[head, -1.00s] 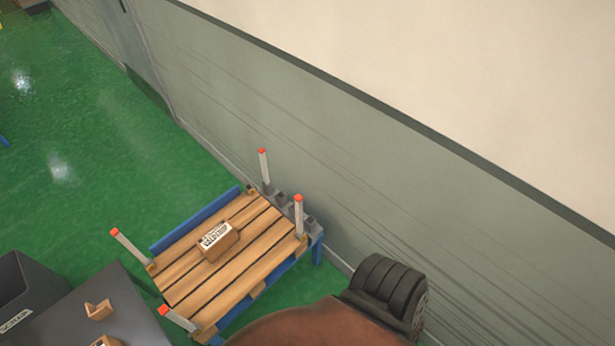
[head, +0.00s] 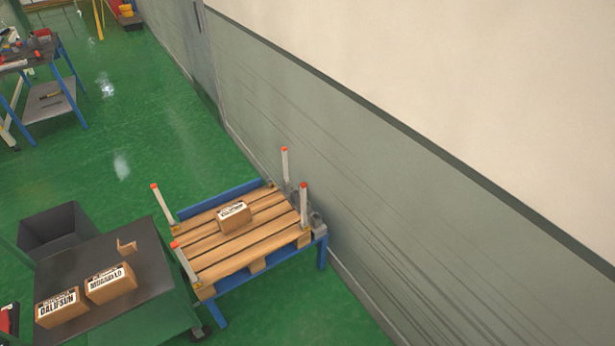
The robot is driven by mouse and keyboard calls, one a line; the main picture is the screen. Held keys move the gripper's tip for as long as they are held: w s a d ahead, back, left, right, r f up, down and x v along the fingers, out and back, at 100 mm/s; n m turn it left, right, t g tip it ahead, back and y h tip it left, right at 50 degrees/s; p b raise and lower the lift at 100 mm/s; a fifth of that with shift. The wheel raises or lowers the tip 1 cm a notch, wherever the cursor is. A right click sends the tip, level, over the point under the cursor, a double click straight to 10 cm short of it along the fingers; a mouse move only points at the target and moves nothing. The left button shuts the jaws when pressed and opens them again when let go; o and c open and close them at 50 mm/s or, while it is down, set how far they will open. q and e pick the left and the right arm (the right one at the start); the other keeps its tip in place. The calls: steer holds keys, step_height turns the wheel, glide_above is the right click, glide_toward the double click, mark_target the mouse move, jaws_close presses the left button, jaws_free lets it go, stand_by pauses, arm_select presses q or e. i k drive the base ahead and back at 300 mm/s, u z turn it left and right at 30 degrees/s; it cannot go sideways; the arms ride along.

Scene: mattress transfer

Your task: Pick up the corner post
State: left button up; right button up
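Several white posts with red tops stand upright at the corners of a wooden pallet: a far-left post (head: 162,208), a near-left post (head: 184,262), a back post (head: 285,166) and a right post (head: 303,204). The pallet (head: 232,262) rests on a blue frame. A small brown angled piece (head: 126,246) lies on the dark top of a cart; I cannot tell whether it is a corner post. Neither of my grippers is in view.
A labelled carton (head: 234,217) lies on the pallet. The cart (head: 150,287) at the lower left bears two more cartons (head: 110,284) (head: 61,307). A dark bin (head: 62,228) is behind it. A grey wall (head: 400,215) runs close along the pallet's right.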

mark_target(284, 155)
steer(key=u, duration=0.5)
steer(key=i, duration=1)
steer(key=z, duration=0.3)
